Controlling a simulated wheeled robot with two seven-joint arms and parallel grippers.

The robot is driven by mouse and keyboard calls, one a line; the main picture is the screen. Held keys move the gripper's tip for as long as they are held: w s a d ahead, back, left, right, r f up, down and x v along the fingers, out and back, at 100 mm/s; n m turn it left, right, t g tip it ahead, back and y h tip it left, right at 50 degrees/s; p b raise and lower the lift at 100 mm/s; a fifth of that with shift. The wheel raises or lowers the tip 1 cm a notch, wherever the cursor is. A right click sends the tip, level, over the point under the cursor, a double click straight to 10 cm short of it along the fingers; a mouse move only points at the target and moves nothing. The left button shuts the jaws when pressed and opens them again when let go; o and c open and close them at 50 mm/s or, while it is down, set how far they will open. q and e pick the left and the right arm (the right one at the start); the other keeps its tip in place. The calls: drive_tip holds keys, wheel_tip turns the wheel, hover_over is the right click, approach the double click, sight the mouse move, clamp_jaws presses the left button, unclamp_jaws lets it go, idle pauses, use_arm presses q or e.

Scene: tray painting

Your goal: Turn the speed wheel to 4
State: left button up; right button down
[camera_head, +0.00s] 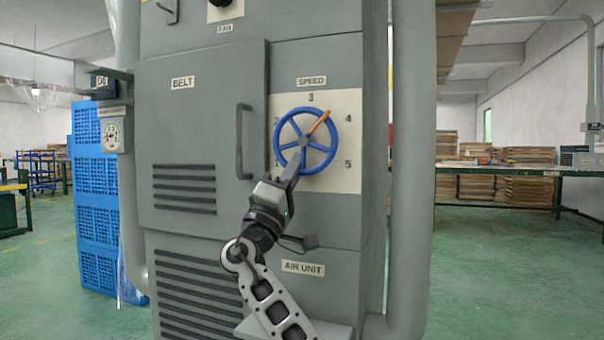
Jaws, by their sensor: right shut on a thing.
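The blue speed wheel (331,150) is a spoked ring on a pale panel (340,182) marked 1 to 5, under the SPEED label (311,81). Its orange pointer (319,122) runs from near the hub to the upper right and lies between 3 and 4. My right gripper (297,165) reaches up from below and is shut on the wheel at its lower part. The fingers cover some of the lower rim and spokes, so the exact grip spot is hard to tell. My left gripper is not in view.
A BELT door with a vertical handle (241,141) stands just left of the wheel. Grey pipes (410,180) flank the cabinet. Blue crates (97,205) are stacked at left. A green table (500,172) with wooden stacks stands at back right. The green floor between is open.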

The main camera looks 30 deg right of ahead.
drive_tip(key=shift+w+a+r+m+g+h, duration=0.1)
drive_tip(key=shift+w+a+m+g+h, duration=0.05)
drive_tip(key=shift+m+g, duration=0.75)
drive_tip(key=shift+w+a+r+m+g+h, duration=0.1)
drive_tip(key=shift+w+a+m+g, duration=0.05)
drive_tip(key=shift+m+g, duration=0.7)
drive_tip(key=shift+w+a+r+m+g+h, duration=0.1)
drive_tip(key=shift+w+a+m+g+h, duration=0.05)
drive_tip(key=shift+m+g, duration=0.75)
drive_tip(key=shift+m, duration=0.35)
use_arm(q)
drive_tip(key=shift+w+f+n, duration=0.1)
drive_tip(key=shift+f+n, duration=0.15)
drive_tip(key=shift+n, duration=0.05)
use_arm(e)
drive_tip(key=shift+m+g, duration=0.3)
drive_tip(key=shift+g, duration=0.05)
drive_tip(key=shift+w, duration=0.1)
drive_tip(key=c, duration=1.8)
unclamp_jaws()
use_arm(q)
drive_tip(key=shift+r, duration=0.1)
